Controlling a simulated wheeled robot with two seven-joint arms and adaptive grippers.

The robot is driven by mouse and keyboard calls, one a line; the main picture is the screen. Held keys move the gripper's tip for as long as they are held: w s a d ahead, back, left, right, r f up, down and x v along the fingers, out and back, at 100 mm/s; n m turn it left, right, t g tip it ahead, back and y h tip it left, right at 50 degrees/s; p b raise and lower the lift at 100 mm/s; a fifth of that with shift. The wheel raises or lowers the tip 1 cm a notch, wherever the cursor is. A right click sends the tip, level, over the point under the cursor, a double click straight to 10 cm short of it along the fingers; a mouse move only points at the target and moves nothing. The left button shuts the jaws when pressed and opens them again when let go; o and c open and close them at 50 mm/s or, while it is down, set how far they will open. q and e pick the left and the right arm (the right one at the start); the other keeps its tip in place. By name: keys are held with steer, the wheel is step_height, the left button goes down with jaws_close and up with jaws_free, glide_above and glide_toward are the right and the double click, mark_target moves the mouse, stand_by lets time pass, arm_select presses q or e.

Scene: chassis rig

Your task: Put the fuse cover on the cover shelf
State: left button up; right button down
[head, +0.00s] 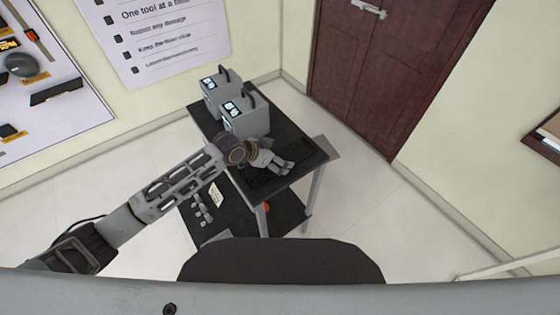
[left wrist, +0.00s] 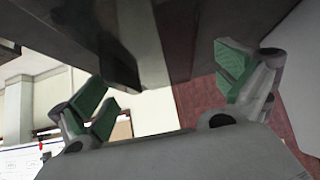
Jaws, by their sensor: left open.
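I cannot make out the fuse cover for certain in either view. My left gripper (head: 285,168) is over the right part of the black top of a small stand (head: 308,158). In the left wrist view its two green-padded fingers (left wrist: 165,92) are spread wide apart. A dark grey slab-like shape (left wrist: 185,30) fills the top of that view, beyond the fingertips; I cannot tell what it is, and I see no contact with the pads. I cannot tell which surface is the cover shelf. My right gripper is in neither view.
Two grey boxes with dark handles, a rear one (head: 212,88) and a nearer one (head: 247,118), stand on the stand's far left part. Several small grey pieces (head: 202,210) and a pale label (head: 216,195) are lower down. A dark red door (head: 385,75) is behind.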

arm_select(q)
steer(key=shift+w+d+f, duration=0.2)
steer(key=shift+d+f, duration=0.1)
steer(key=shift+f, duration=0.05)
stand_by(0.3)
steer(key=c, duration=1.3)
steer(key=shift+r, duration=0.2)
steer(key=shift+r, duration=4.9)
